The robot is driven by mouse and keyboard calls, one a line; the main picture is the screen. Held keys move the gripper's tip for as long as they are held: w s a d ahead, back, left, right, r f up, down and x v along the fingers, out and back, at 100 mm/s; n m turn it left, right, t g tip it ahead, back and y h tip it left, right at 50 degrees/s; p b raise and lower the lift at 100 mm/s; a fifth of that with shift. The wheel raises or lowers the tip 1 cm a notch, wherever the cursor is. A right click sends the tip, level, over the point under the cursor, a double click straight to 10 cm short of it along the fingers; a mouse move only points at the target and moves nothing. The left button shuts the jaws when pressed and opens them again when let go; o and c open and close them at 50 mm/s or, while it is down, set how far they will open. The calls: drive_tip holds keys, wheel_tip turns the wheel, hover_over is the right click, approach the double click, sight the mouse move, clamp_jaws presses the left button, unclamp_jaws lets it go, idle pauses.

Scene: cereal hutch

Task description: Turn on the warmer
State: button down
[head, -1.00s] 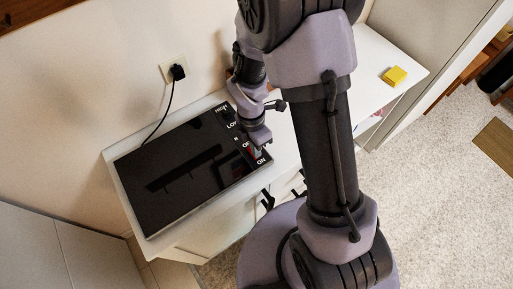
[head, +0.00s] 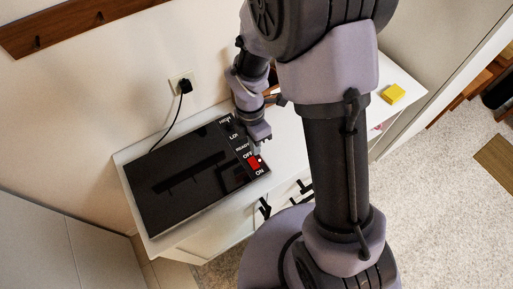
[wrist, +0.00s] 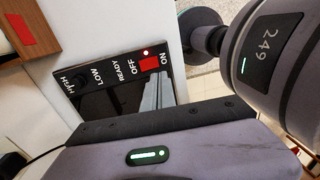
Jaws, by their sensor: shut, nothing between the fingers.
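The warmer (head: 165,205) is a flat black glossy plate on the white cabinet top. Its control strip has the labels HIGH, LOW, READY, OFF and ON. A red switch (head: 253,163) sits between OFF and ON. It also shows in the wrist view (wrist: 150,64), with a small bright spot at its edge; I cannot tell which way it is tipped. A dark knob (wrist: 82,77) is near HIGH and LOW. My gripper (head: 257,151) is shut and empty, just above the strip by OFF and the switch. I cannot tell whether it touches.
A black plug (head: 184,86) with a cord sits in the wall socket behind the warmer. A yellow block (head: 393,94) lies at the cabinet's right end. A wooden hook rail (head: 80,28) is on the wall. Dark handles (head: 264,207) stick out from the cabinet front.

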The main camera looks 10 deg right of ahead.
drive_tip(key=r, duration=0.2)
drive_tip(key=r+p, duration=0.1)
drive_tip(key=r, duration=0.1)
drive_tip(key=shift+s+r, duration=0.2)
drive_tip(key=shift+r, duration=0.05)
drive_tip(key=s+r+m+t+y+b, duration=0.1)
drive_tip(key=s+r+m+t+b, duration=0.2)
drive_tip(key=m, duration=1)
drive_tip(key=s+r+m+t+y+b, duration=0.1)
drive_tip(key=s+r+m+t+b, duration=0.3)
drive_tip(key=s+r+m+b, duration=0.3)
drive_tip(key=s+m+b, duration=0.1)
drive_tip(key=m, duration=0.4)
drive_tip(key=shift+d+r+m, duration=0.2)
drive_tip(key=shift+r+m, duration=0.2)
